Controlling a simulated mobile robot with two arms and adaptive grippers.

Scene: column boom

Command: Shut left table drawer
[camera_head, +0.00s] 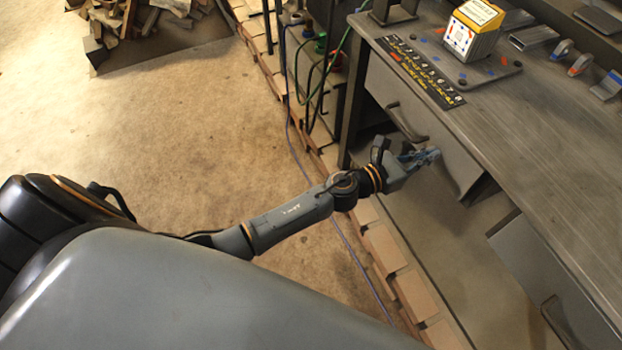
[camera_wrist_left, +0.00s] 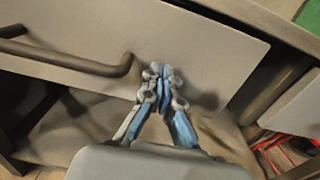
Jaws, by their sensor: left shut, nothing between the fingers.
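The left table drawer (camera_head: 436,143) is a grey metal front under the worktop, with a dark bar handle (camera_head: 402,122). Its right end stands out from the table frame, with a dark gap beside it, so it looks partly open. In the left wrist view, the drawer front (camera_wrist_left: 205,42) fills the upper middle, and its handle (camera_wrist_left: 75,60) is at the left. My left gripper (camera_head: 430,155) is shut and empty, fingertips at the drawer front, right of the handle. I cannot tell whether they touch it. My right gripper is not in view.
A second drawer (camera_head: 548,275) with its own handle is at the lower right. The worktop (camera_head: 530,130) carries a yellow and white box (camera_head: 473,30), a numbered strip (camera_head: 418,70) and metal parts. Cables hang by the table's left end.

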